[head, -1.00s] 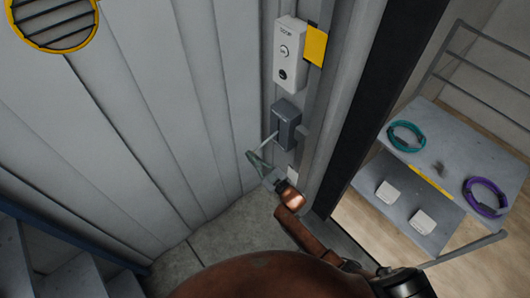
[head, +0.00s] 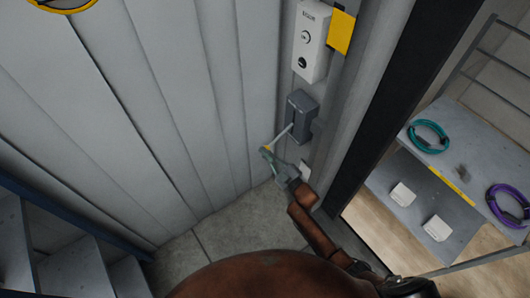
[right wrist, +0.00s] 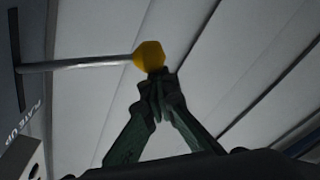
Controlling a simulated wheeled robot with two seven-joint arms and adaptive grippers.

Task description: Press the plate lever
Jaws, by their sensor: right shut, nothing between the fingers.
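The plate lever is a thin light rod (head: 283,136) that sticks out to the lower left from a dark grey box (head: 302,115) on the wall post. In the right wrist view the rod (right wrist: 80,64) runs level and ends in a yellow knob (right wrist: 149,55). My right gripper (head: 266,152) is shut and empty, at the lever's end. In the right wrist view its fingertips (right wrist: 156,80) are together just below the knob, at its lower edge; I cannot tell whether they touch it. My left gripper is not in view.
A white box with buttons (head: 311,42) and a yellow plate (head: 341,30) are above the lever box. Grey panelled wall (head: 180,100) lies left. A shelf rack (head: 450,185) at right holds a teal coil (head: 429,137), a purple coil (head: 508,205) and white boxes.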

